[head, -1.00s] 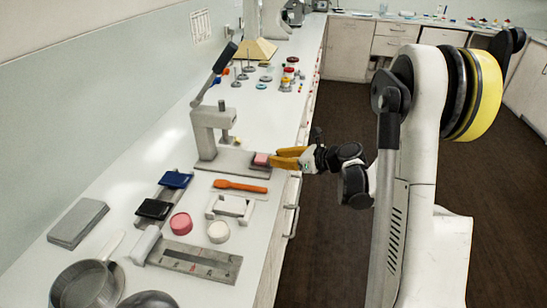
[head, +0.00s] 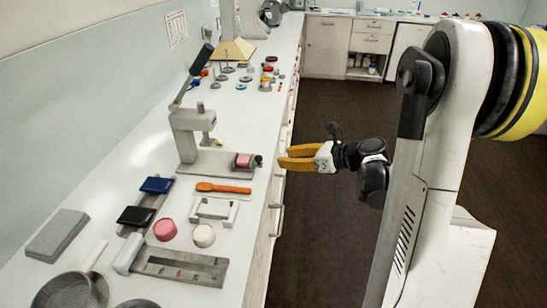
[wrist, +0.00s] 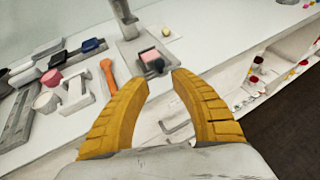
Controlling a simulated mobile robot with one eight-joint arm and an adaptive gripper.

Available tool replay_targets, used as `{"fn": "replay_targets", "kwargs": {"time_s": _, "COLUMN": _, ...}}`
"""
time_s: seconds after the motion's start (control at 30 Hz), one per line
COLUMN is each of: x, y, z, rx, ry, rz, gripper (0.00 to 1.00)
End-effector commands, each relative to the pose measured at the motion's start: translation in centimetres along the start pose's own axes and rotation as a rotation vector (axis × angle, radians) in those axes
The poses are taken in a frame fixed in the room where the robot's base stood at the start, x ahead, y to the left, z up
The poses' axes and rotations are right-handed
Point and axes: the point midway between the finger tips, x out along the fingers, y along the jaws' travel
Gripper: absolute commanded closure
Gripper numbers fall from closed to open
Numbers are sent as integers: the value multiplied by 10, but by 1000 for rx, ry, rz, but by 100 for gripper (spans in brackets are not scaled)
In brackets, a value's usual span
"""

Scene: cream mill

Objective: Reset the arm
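My gripper (head: 282,159) has yellow fingers and hangs off the counter's front edge, to the right of the grey lever press (head: 187,145). In the wrist view its two fingers (wrist: 160,88) stand apart with nothing between them. A pink block (head: 243,160) with a dark piece at its right end sits on the press base; it also shows in the wrist view (wrist: 150,56), beyond the fingertips. The gripper is clear of the block, with a gap between them.
On the white counter (head: 130,190) are an orange spatula (head: 222,188), a white bracket (head: 214,211), pink (head: 165,229) and white (head: 204,235) round pieces, blue (head: 156,185) and black (head: 136,216) pads, and a pan (head: 72,291). Floor space to the right is open.

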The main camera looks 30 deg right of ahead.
Motion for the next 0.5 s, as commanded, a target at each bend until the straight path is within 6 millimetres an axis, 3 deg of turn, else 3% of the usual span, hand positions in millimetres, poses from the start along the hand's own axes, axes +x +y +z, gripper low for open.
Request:
{"fn": "replay_targets", "kwargs": {"time_s": 0.17, "x": -16, "y": 0, "z": 0, "rx": 0, "ry": 0, "rz": -1, "gripper": 71}}
{"fn": "replay_targets", "kwargs": {"time_s": 0.5, "x": -17, "y": 0, "z": 0, "rx": -1, "ry": 0, "rz": 0, "gripper": 71}}
